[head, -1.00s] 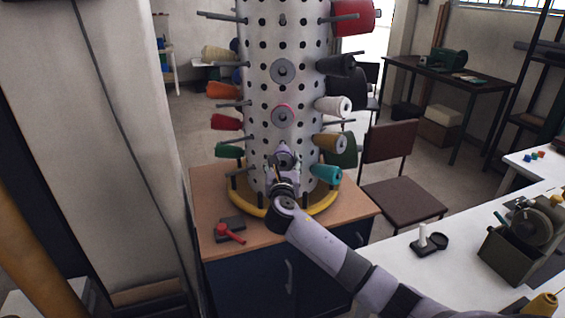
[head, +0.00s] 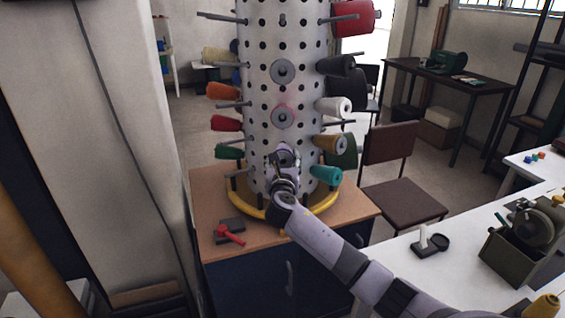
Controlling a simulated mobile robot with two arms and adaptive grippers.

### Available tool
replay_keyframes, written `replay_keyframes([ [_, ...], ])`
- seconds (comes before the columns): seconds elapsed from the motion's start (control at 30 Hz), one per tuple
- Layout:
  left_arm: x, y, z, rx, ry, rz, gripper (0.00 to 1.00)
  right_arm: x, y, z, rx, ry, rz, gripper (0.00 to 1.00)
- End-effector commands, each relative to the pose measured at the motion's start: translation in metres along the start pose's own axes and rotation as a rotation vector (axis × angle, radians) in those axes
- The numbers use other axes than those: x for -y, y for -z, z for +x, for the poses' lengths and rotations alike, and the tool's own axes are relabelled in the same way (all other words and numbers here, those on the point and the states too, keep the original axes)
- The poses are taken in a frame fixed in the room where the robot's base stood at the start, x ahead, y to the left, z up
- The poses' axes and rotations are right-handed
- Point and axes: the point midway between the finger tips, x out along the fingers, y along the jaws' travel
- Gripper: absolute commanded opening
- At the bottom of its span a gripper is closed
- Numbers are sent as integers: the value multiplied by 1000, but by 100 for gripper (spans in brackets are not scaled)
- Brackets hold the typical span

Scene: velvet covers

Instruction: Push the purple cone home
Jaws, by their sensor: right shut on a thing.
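A small purple cone (head: 284,151) shows at the front of the perforated white column (head: 262,135), low down, its end facing me. My right gripper (head: 284,166) is in front of it and shut on it. The wrist and gripper hide most of the cone and the peg behind it, so I cannot tell how far it sits on the peg. My left gripper is not in view.
Pegs with coloured cones, such as a teal cone (head: 326,175) and a green cone (head: 229,151), stick out around the column. A yellow ring (head: 245,210) circles its base on the wooden cabinet top (head: 209,190). A red-handled tool (head: 230,234) lies at the front left.

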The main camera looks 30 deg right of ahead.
Motion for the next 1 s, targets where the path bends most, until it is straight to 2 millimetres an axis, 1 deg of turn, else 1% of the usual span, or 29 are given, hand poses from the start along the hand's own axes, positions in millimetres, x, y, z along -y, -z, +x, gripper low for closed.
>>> replay_keyframes([
  [0.6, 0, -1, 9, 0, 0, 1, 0, 0, 5, 24, 0, 0, 0, 25],
  [0.97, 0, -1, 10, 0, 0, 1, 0, 0, 5, 28, 0, 0, 1, 25],
  [1.0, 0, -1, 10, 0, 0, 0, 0, 0, 5, 28, 0, 0, 1, 54],
])
